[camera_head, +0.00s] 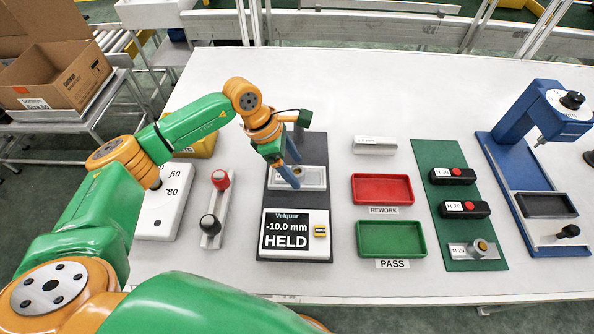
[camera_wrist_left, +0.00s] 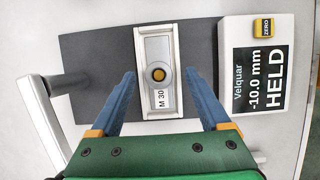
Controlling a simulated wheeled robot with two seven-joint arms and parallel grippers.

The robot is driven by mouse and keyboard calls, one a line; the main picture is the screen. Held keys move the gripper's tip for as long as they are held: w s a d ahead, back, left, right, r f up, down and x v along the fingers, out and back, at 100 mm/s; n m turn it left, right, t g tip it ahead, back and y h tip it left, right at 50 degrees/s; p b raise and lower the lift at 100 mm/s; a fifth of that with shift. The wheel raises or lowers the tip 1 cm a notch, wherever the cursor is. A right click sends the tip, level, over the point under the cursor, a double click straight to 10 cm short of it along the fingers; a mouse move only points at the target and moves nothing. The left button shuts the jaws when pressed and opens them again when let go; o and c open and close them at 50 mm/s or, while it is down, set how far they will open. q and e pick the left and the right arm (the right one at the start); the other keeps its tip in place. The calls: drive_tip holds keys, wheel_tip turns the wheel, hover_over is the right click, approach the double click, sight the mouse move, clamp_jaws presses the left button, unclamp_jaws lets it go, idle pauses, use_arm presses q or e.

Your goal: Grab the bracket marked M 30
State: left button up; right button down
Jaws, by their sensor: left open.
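The bracket marked M 30 (camera_wrist_left: 160,45) is a silver plate with a round yellow-centred knob. It lies on a dark grey base plate (camera_wrist_left: 95,50), in front of my left gripper in the wrist view. In the head view the silver bracket (camera_head: 314,178) is partly hidden by my left gripper (camera_head: 292,170). That gripper is open, its two blue fingers (camera_wrist_left: 159,78) on either side of the bracket, with visible gaps and nothing held. Whether the fingertips are level with the bracket cannot be told. My right gripper is not in view.
A display reading -10.0 mm HELD (camera_head: 290,240) stands in front. Red (camera_head: 382,176) and green (camera_head: 391,224) trays lie to the right, then a green mat (camera_head: 428,158) with labelled pieces and a blue press (camera_head: 520,115).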

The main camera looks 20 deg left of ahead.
use_arm(q)
drive_tip(key=shift+w+d+f, duration=0.15)
drive_tip(key=shift+w+f, duration=0.05)
drive_tip(key=shift+f, duration=0.2)
clamp_jaws()
